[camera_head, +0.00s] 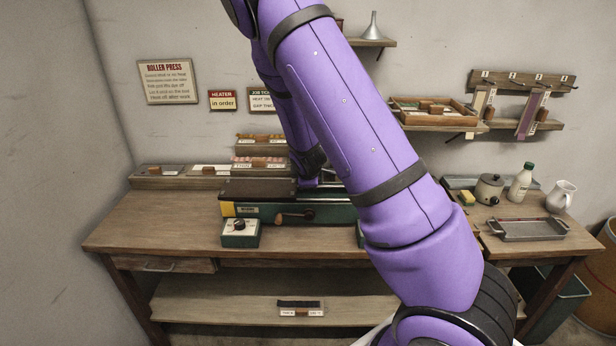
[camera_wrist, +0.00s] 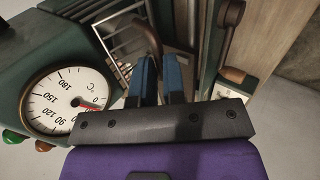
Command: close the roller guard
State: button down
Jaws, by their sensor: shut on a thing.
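The roller press (camera_head: 270,212), a dark green machine, stands on the wooden bench in the head view, partly covered by my purple arm. In the wrist view, a barred metal frame (camera_wrist: 122,38), which looks like the roller guard, sits at the upper left. A curved brown handle (camera_wrist: 149,32) rises beside it. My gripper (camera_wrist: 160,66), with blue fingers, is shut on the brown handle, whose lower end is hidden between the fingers. In the head view my arm hides the gripper and most of the guard. I cannot tell how far open the guard is.
A round temperature dial (camera_wrist: 60,100) is close on the left in the wrist view. A tray (camera_head: 527,229), a bottle (camera_head: 520,182) and a jug (camera_head: 561,196) are at the right. The bench's left front is clear.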

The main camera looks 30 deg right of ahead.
jog(key=shift+w+d+f+t+h, duration=0.15)
jog(key=shift+f+t+h, duration=0.7)
jog(key=shift+t, duration=0.45)
jog(key=c, duration=1.2)
grip_release()
jog(key=v, duration=1)
jog(key=shift+s+a+r, duration=0.25)
jog(key=shift+a, duration=0.05)
